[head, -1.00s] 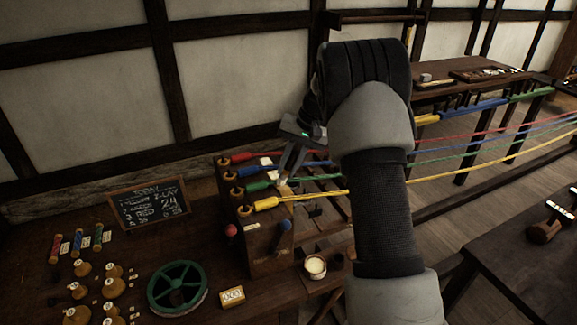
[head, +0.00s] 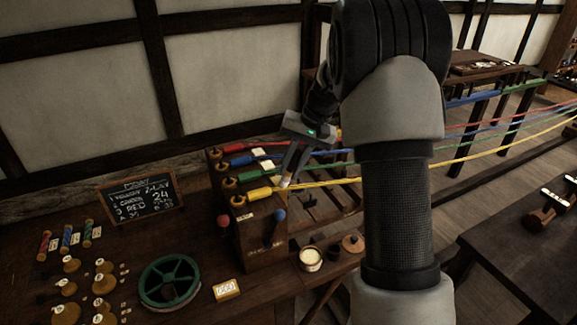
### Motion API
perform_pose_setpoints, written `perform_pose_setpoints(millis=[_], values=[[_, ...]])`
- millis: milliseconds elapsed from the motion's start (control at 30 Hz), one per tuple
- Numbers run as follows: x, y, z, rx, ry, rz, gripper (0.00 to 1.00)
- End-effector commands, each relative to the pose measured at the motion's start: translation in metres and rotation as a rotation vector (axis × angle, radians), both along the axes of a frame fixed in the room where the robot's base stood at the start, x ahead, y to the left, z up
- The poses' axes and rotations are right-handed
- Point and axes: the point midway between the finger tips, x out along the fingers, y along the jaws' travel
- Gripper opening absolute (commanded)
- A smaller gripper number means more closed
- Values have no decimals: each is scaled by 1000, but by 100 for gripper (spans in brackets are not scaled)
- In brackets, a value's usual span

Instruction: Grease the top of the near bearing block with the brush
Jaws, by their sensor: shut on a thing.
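My gripper (head: 287,178) points down over the back right of the wooden hook stand (head: 262,243), close to the yellow hook (head: 254,195). Its fingers are shut on a small pale-tipped thing, apparently the brush (head: 285,183), mostly hidden by the fingers. I cannot tell whether its tip touches the wood or rope. Red, blue and green hooks stand behind the yellow one on the stand. Which part is the near bearing block is not clear at this size. An open tin of cream-coloured grease (head: 310,259) stands at the right of the stand.
Coloured ropes run right from the hooks. A brown round lid (head: 353,243) lies beside the tin.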

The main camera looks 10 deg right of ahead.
Motion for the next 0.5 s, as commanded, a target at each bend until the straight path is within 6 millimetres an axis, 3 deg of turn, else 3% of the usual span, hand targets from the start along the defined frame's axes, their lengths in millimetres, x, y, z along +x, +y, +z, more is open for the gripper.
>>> perform_pose_setpoints(millis=[167,500], values=[[2,1,0,0,0,1,0],[27,5,-2,0,1,-1,0]])
